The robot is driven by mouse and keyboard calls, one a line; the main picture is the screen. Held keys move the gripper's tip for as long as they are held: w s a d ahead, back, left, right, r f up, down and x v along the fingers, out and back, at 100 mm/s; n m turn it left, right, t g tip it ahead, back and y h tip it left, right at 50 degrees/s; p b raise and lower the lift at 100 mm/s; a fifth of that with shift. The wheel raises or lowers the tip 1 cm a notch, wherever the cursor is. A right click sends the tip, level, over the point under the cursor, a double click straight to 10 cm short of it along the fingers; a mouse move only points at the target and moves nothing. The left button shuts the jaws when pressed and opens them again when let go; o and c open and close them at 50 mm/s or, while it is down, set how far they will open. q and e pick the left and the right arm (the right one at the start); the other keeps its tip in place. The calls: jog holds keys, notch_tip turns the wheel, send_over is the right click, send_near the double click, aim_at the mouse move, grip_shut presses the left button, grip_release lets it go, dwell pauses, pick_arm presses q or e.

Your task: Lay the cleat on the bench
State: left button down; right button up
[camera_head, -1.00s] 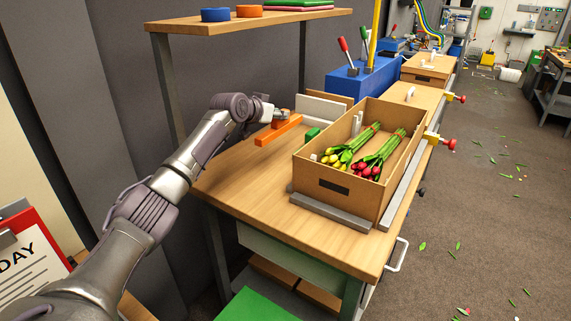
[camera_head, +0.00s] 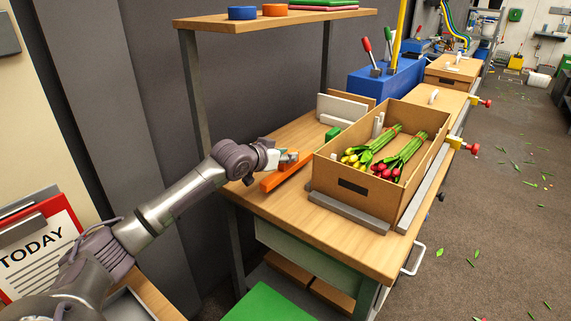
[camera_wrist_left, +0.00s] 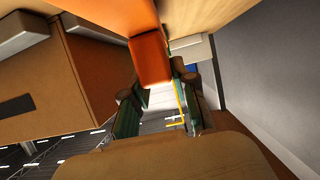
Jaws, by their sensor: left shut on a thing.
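The orange cleat (camera_head: 283,174), a long bar with a short block on it, is low over the left part of the wooden bench (camera_head: 262,203), left of the cardboard box. I cannot tell whether it touches the top. My left gripper (camera_head: 284,160) is shut on the cleat's block from the left, and its fingers partly hide that block. In the left wrist view the cleat (camera_wrist_left: 146,42) shows as an orange slab at the fingers of my left gripper (camera_wrist_left: 160,95). My right gripper is not in view.
The cardboard box (camera_head: 352,187) with red and yellow tulip bunches stands close right of the cleat, behind a grey rail (camera_head: 348,212). A shelf post (camera_head: 193,95) rises at the left. The bench's front left is bare.

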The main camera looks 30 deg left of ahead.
pick_arm(q)
notch_tip(320, 180, down, 3)
jog(key=shift+r, duration=0.1)
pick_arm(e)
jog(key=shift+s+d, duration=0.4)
pick_arm(q)
jog(key=c, duration=0.9)
grip_release()
